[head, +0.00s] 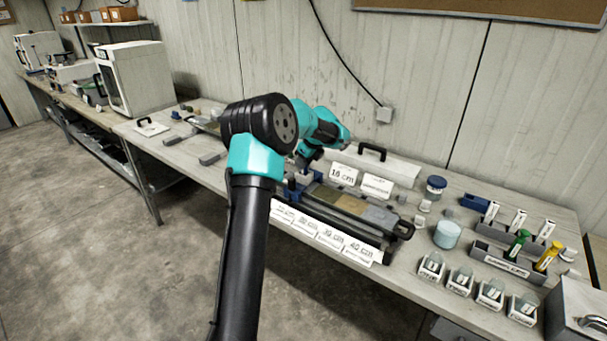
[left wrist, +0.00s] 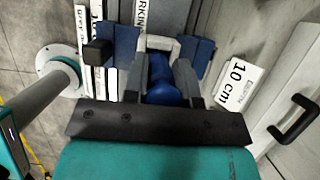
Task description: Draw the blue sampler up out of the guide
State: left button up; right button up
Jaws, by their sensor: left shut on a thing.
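The blue sampler (left wrist: 163,92) shows in the left wrist view between the two grey fingers of my left gripper (left wrist: 162,72), which is shut on it. In the head view my left gripper (head: 304,168) points down at the left end of the core tray (head: 392,238), and the arm hides much of that end. The guide (left wrist: 124,45) appears as blue blocks on both sides of the fingers, with a pale bracket between them. How deep the sampler sits in the guide is hidden. My right gripper is not in view.
A "10 cm" card (head: 343,175) stands behind the tray, and a row of depth labels (head: 322,235) lies along its front. A pale case (head: 400,163) with a black handle is behind. Labelled jars (head: 461,280) and a rack (head: 505,262) stand at right.

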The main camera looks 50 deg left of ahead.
pick_arm(q)
jog(key=shift+r, duration=3.7)
